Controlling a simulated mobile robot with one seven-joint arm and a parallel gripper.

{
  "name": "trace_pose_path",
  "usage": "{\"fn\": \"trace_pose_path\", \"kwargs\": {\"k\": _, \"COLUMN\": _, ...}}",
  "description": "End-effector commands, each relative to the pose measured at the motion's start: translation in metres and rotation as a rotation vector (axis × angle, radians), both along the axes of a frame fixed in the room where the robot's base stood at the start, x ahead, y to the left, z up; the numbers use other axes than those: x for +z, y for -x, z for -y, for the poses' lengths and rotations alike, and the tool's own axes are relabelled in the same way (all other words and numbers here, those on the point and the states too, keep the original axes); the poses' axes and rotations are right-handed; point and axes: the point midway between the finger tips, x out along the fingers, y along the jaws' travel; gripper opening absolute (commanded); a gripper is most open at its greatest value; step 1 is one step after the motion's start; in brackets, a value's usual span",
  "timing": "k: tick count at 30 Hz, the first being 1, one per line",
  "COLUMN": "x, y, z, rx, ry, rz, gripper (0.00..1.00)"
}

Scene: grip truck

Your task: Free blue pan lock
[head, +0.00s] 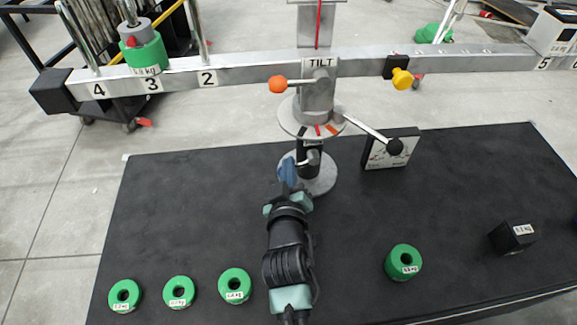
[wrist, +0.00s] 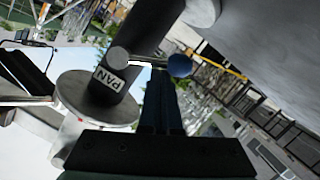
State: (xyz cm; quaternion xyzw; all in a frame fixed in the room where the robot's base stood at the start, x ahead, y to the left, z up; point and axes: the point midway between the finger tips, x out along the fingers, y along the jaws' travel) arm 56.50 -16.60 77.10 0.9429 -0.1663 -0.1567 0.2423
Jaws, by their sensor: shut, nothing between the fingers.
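The blue pan lock knob (wrist: 180,66) sits at the end of a short metal lever (wrist: 128,62) in the wrist view. The lever comes out of the dark post marked PAN (wrist: 108,78). In the head view the post stands below the TILT head on a round grey base, and blue shows at the gripper's tip in front of it. My gripper (wrist: 160,78) is shut and empty, its fingers pointing at the lever and knob. The fingertips are right by the knob; I cannot tell if they touch it.
The orange tilt knob (head: 278,85), yellow knob (head: 402,78) and black-knobbed handle (head: 394,146) stick out above. A dial box (head: 390,150) stands right of the post. Green ring weights (head: 235,286) and a black block (head: 512,237) lie on the black table (head: 180,220).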

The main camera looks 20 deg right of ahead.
Motion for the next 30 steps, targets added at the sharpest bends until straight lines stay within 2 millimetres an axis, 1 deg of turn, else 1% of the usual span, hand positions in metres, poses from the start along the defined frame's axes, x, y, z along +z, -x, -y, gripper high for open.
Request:
{"fn": "trace_pose_path", "kwargs": {"k": 5, "x": -0.006, "y": 0.000, "z": 0.000, "rx": -0.001, "ry": 0.049, "rz": -0.015, "gripper": 0.00}}
{"fn": "trace_pose_path", "kwargs": {"k": 11, "x": -0.015, "y": 0.000, "z": 0.001, "rx": 0.001, "ry": 0.170, "rz": -0.050, "gripper": 0.00}}
{"fn": "trace_pose_path", "kwargs": {"k": 21, "x": -0.032, "y": 0.002, "z": 0.008, "rx": -0.001, "ry": 0.478, "rz": -0.138, "gripper": 0.00}}
{"fn": "trace_pose_path", "kwargs": {"k": 30, "x": -0.041, "y": 0.005, "z": 0.018, "rx": 0.000, "ry": 0.739, "rz": -0.215, "gripper": 0.00}}
